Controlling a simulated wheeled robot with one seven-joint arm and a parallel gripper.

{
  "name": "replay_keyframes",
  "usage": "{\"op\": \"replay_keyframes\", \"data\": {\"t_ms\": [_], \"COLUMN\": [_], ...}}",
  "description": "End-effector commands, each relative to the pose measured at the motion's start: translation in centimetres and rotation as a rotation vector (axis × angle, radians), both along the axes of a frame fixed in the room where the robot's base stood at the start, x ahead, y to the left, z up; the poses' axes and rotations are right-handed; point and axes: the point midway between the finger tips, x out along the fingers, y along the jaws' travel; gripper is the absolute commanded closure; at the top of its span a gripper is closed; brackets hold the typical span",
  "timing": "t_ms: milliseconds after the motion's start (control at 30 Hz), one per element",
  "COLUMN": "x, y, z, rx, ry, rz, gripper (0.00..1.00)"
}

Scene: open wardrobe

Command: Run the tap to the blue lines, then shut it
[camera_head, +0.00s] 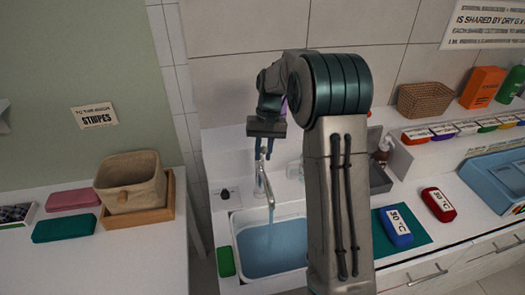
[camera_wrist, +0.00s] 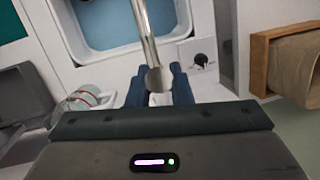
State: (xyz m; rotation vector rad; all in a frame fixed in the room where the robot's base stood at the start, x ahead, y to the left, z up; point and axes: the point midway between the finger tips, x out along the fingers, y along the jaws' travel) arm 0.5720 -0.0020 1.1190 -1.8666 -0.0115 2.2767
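The metal tap (camera_head: 262,182) stands at the back of the white sink (camera_head: 234,226); its spout shows in the wrist view (camera_wrist: 147,38). A stream appears to fall from the spout into blue water (camera_head: 268,252), which covers the basin floor. I cannot make out the blue lines. My gripper (camera_head: 264,150) points down over the top of the tap. In the wrist view its two dark blue fingers (camera_wrist: 160,88) stand apart, one on each side of the tap top. The tap's handle is mostly hidden, and I cannot tell whether the fingers touch it.
A green bar (camera_head: 226,261) lies at the sink's left edge. A small dark object (camera_head: 224,194) sits behind it. Blue (camera_head: 396,226) and red (camera_head: 438,204) labelled blocks lie on the right counter. A woven basket (camera_head: 131,182) stands in a wooden tray on the left.

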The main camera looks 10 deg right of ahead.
Motion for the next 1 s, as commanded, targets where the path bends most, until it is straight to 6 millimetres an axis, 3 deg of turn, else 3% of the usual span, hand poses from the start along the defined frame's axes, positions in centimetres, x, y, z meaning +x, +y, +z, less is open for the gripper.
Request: {"op": "replay_keyframes", "data": {"t_ms": [33,67,100,467,567,1000], "x": [0.1,0.1,0.1,0.2,0.5,2.1], "y": [0.0,0.0,0.0,0.0,-0.2,-1.6], "z": [0.1,0.1,0.1,0.6,1.8,10.5], "rx": [0.000,0.000,0.001,-0.001,-0.001,-0.001], "ry": [-0.004,-0.004,-0.003,-0.005,-0.007,-0.006], "rz": [-0.001,-0.001,-0.001,0.000,0.000,0.000], "gripper": [0.70,0.61,0.59,0.59,0.59,0.59]}}
